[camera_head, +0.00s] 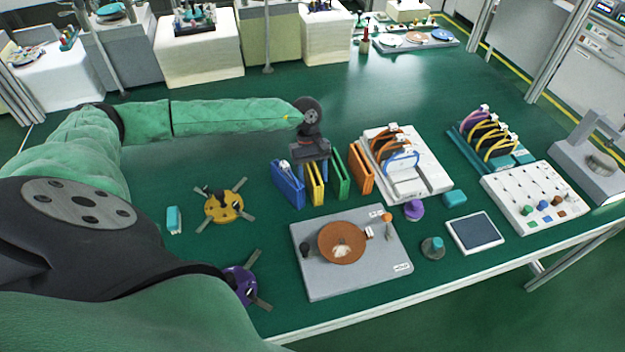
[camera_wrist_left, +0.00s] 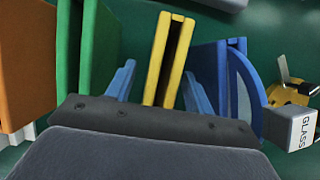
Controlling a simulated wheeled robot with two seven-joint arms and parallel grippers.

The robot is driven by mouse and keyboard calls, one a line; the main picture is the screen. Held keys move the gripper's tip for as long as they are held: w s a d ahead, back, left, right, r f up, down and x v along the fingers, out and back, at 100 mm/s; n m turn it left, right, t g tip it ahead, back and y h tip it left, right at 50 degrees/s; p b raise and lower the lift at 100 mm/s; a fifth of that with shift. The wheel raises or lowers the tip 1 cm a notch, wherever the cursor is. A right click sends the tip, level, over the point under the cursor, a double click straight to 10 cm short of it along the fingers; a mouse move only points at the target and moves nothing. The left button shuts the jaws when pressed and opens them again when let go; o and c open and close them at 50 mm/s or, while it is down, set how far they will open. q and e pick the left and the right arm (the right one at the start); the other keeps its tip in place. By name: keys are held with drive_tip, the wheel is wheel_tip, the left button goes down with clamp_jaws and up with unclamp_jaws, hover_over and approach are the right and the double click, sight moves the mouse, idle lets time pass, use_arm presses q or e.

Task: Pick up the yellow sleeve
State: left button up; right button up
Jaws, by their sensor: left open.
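The yellow sleeve (camera_head: 317,190) stands upright on the green table, between a blue sleeve (camera_head: 288,186) and a green sleeve (camera_head: 341,174). My left gripper (camera_head: 312,172) is above it, pointing down. In the left wrist view the yellow sleeve (camera_wrist_left: 168,58) rises between the two blue fingers of my left gripper (camera_wrist_left: 160,88). The fingers are open, with a gap on each side of the sleeve. The gripper body hides part of the sleeve. My right gripper is not in view.
The blue sleeve (camera_wrist_left: 228,85) and green sleeve (camera_wrist_left: 88,45) stand close outside the fingers. An orange sleeve (camera_head: 361,171) and a white rack (camera_head: 432,178) are to the right. A grey plate (camera_head: 312,281) with a brown disc lies in front. Open table lies behind the sleeves.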

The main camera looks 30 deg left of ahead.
use_arm(q)
drive_tip(key=shift+f+b, duration=0.2)
drive_tip(key=shift+b, duration=0.15)
idle(0.3)
drive_tip(key=c, duration=1.1)
drive_tip(key=shift+r, duration=0.15)
